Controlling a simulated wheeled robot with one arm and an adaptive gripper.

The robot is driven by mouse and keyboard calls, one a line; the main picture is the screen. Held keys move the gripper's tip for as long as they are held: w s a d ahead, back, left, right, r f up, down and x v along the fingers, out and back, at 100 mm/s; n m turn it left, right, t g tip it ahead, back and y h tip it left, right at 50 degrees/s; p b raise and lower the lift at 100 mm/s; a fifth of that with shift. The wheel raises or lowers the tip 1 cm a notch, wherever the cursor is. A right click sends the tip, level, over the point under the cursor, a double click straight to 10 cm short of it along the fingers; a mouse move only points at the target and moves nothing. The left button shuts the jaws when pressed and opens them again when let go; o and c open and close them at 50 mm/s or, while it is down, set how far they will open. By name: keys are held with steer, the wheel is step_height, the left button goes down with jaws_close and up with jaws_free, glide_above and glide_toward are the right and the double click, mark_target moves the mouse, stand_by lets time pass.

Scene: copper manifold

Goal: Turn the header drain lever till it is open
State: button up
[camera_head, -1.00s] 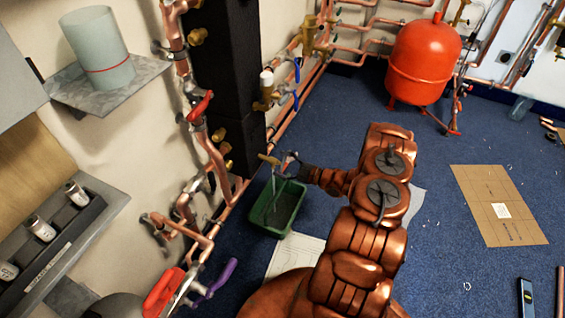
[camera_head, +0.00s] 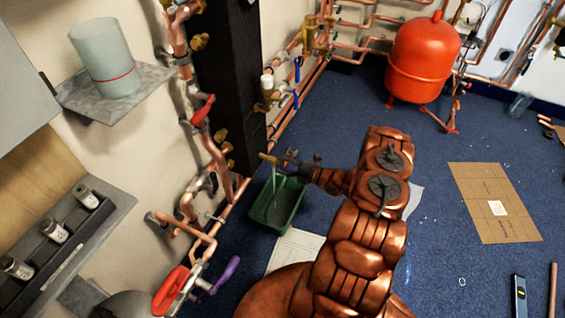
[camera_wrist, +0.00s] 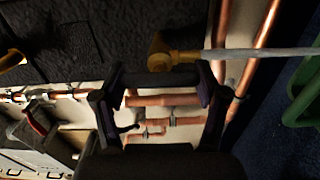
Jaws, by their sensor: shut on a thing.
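The brass header drain valve (camera_head: 268,158) sticks out low by the black header (camera_head: 232,90). A pale stream (camera_head: 274,182) falls from its spout into a green tub (camera_head: 253,218) on the floor. In the wrist view the brass valve (camera_wrist: 165,55) is just beyond my fingers and the stream (camera_wrist: 265,53) runs off to the right. A dark bar, apparently the drain lever (camera_wrist: 160,79), spans between my two fingertips. My gripper (camera_head: 290,160) is shut on it; it also shows in the wrist view (camera_wrist: 160,88). My fingers partly hide the lever, so its exact angle is unclear.
Copper pipes with a red-handled valve (camera_head: 203,110) and a purple lever (camera_head: 226,274) line the left wall. Blue levers (camera_head: 296,70) are behind the valve. A red tank (camera_head: 424,60) stands at the back. Cardboard (camera_head: 495,203) lies on open blue floor at right.

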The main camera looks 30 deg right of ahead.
steer(key=shift+n, duration=0.3)
steer(key=o, duration=1.2)
steer(key=shift+c, duration=0.2)
steer(key=v, duration=1.2)
